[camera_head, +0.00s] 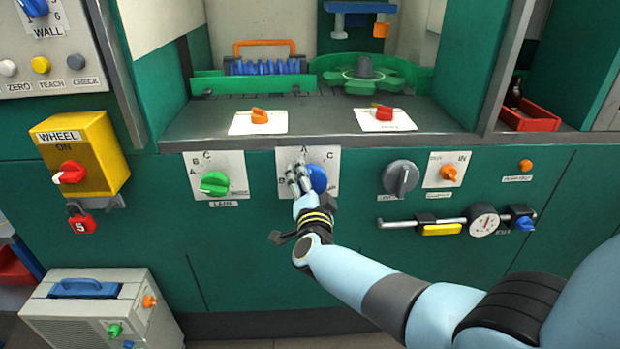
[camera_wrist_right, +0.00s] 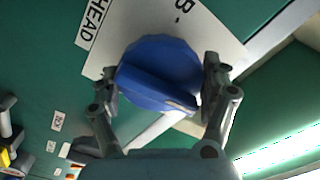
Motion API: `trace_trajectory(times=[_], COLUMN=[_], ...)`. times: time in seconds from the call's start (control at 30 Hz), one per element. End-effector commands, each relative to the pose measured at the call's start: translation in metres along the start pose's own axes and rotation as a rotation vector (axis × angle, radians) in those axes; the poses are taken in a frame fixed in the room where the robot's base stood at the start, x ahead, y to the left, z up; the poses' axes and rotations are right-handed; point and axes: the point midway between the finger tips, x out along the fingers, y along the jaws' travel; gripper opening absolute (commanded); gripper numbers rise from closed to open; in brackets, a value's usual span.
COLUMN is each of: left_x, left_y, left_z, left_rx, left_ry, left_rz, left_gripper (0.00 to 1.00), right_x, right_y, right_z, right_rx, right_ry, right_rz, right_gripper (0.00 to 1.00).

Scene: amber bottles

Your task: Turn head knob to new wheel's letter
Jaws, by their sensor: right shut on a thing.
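The blue head knob (camera_head: 318,178) sits on a pale plate (camera_head: 330,158) marked A, B and C on the green front panel. My right gripper (camera_head: 302,176) is shut on it, partly covering it and the plate. In the right wrist view the knob (camera_wrist_right: 155,75) lies between the two fingers, its raised grip slanting, with a pale mark at its lower right end. The letter B and the HEAD label show there. I cannot tell which letter the knob points at. A green star wheel (camera_head: 393,73) lies on the machine deck; no letter is readable on it. My left gripper is out of view.
A green knob (camera_head: 214,183) is left of the head plate and a grey knob (camera_head: 400,178) right of it. A rail with a dial gauge (camera_head: 483,220) sticks out at lower right. A yellow WHEEL box (camera_head: 85,150) with red padlock (camera_head: 80,220) is at left.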

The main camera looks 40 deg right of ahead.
Motion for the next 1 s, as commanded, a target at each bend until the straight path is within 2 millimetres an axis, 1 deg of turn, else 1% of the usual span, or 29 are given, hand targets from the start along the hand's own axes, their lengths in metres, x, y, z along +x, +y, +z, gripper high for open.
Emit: trace_trajectory(times=[0.23, 0.67, 0.7, 0.83, 1.0], left_x=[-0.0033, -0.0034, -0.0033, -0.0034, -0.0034], left_y=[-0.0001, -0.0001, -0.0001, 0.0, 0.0], left_z=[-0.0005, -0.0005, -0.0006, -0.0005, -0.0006], left_rx=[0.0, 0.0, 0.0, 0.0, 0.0], left_ry=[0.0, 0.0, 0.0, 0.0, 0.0], left_rz=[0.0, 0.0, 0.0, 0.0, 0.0], left_gripper=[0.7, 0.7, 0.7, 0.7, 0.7], right_x=[-0.0018, -0.0021, -0.0021, -0.0015, -0.0009], right_y=[0.0019, 0.0025, 0.0026, 0.002, 0.0011], right_z=[0.0025, 0.0028, 0.0028, 0.0021, 0.0012], right_rx=[-0.054, -0.06, -0.06, -0.06, -0.06], right_ry=[-0.007, -0.007, -0.007, -0.005, -0.003], right_rz=[0.004, 0.005, 0.005, 0.003, 0.002], right_gripper=[0.47, 0.47, 0.83, 1.0, 1.0])
